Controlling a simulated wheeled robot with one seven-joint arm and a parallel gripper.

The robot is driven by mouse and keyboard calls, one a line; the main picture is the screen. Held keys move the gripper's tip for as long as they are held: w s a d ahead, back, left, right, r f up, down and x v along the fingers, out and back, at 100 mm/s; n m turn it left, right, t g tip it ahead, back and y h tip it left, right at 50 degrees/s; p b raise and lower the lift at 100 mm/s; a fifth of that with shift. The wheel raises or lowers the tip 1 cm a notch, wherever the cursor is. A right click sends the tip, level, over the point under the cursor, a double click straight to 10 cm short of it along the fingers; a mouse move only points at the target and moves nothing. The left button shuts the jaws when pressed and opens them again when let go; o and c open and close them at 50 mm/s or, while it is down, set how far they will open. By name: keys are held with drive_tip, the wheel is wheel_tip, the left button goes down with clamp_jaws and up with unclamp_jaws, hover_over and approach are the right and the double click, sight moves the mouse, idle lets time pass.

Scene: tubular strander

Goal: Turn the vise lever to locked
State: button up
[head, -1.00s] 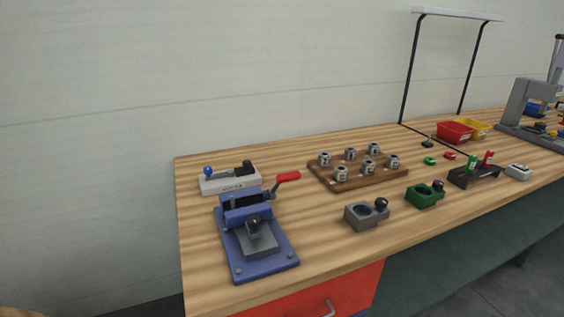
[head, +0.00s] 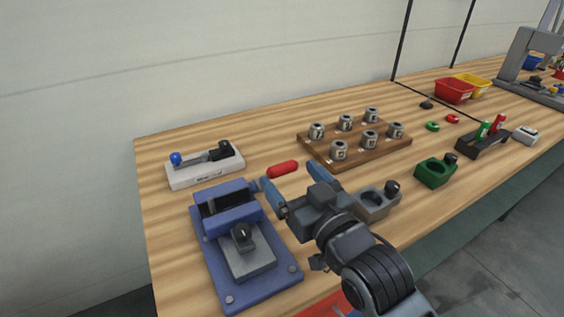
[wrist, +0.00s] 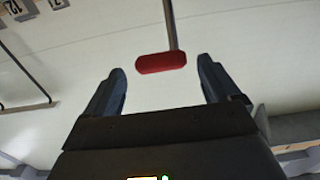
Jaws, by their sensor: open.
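The blue vise (head: 208,254) stands on the front left of the wooden bench, with a grey block and a dark knob between its parts. Its lever's red grip (head: 283,169) sticks out at the upper right of the vise. My gripper (head: 294,178) is open and empty, its two blue fingers close to the red grip. In the wrist view the red grip (wrist: 161,63) lies crosswise between the two fingertips (wrist: 162,75), about level with them, and its metal rod runs up out of the picture. In the head view a finger partly hides the lever's rod.
A white fixture with a blue knob (head: 205,172) sits behind the vise. A wooden tray (head: 345,165) of several marked metal parts is behind the gripper. A grey holder (head: 375,203) is close beside the gripper; a green holder (head: 433,174) stands further right.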

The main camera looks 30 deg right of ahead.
sight(286, 172)
drive_tip(key=shift+w, duration=2)
drive_tip(key=c, duration=1.4)
drive_tip(key=shift+s+f+b, duration=0.3)
drive_tip(key=shift+s+f, duration=0.9)
drive_tip(key=shift+f, duration=0.05)
drive_tip(key=o, duration=1.4)
drive_tip(key=shift+s, duration=0.1)
